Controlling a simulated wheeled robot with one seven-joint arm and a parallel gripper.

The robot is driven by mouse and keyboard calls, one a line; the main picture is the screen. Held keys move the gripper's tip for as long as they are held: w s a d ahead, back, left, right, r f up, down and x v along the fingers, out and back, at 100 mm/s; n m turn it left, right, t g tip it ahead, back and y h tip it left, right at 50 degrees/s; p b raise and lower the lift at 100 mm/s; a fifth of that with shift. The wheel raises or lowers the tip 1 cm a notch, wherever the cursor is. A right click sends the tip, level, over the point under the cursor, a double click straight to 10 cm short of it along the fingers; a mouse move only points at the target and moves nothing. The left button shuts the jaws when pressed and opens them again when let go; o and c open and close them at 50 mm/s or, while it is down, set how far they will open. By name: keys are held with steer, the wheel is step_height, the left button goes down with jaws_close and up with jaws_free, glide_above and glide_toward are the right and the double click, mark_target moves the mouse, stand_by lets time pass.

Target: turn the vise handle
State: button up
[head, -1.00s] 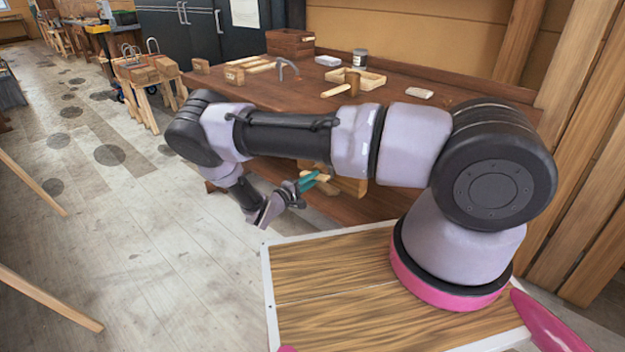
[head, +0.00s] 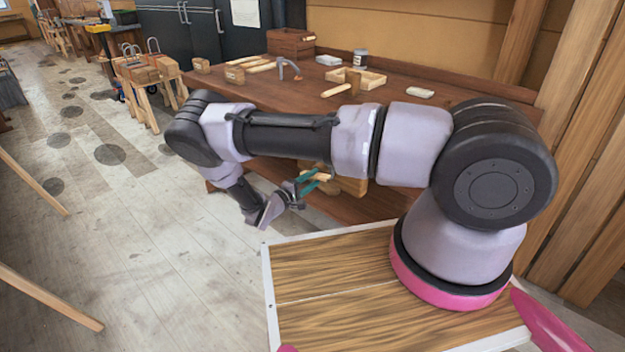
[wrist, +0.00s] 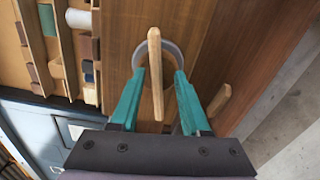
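The vise handle (wrist: 156,75) is a pale wooden bar. In the wrist view it stands nearly upright between the green fingers of my gripper (wrist: 153,82), with a gap on both sides. A grey ring (wrist: 173,50) shows behind the bar on the brown wooden face. In the head view my gripper (head: 309,185) is low in front of the bench, its fingers apart around the pale handle (head: 318,176). The wooden vise jaw (head: 350,185) is just right of it, partly hidden by my arm.
The workbench (head: 240,85) carries a mallet (head: 345,86), a shallow wooden tray (head: 371,79), a metal hook (head: 289,70) and a jar (head: 360,57). Another wooden peg (wrist: 218,100) is right of the right finger in the wrist view. Open floor (head: 130,230) lies to the left.

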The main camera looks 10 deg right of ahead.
steer(key=shift+r, duration=0.1)
steer(key=v, duration=1)
steer(key=shift+s+a, duration=0.2)
steer(key=shift+a, duration=0.1)
steer(key=shift+c, duration=0.3)
